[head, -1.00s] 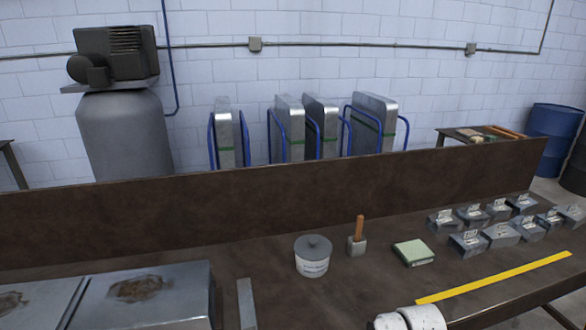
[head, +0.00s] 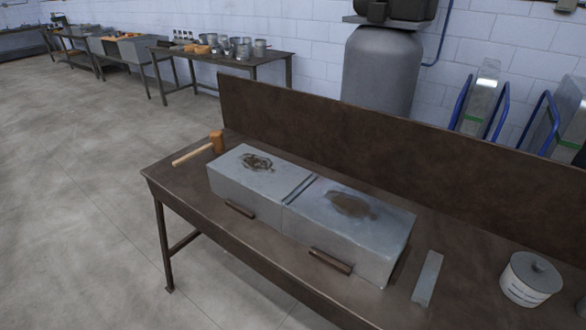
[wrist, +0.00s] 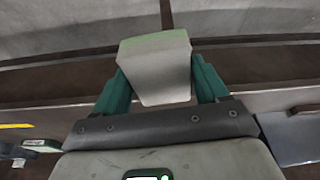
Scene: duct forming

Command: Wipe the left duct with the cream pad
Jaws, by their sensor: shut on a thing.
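The left duct (head: 262,187) is a grey metal box on the bench with a dark brown smear on its top. The right duct (head: 372,240) adjoins it and has a similar smear. My gripper (wrist: 157,85) shows only in the wrist view, its green fingers shut on the cream pad (wrist: 157,72). The pad looks pale grey-cream with a green strip along its far end. My gripper is out of the head view, so its distance from the left duct cannot be told.
The bench's raised back board (head: 340,139) runs behind. Another green-topped block (wrist: 42,145) shows in the wrist view.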

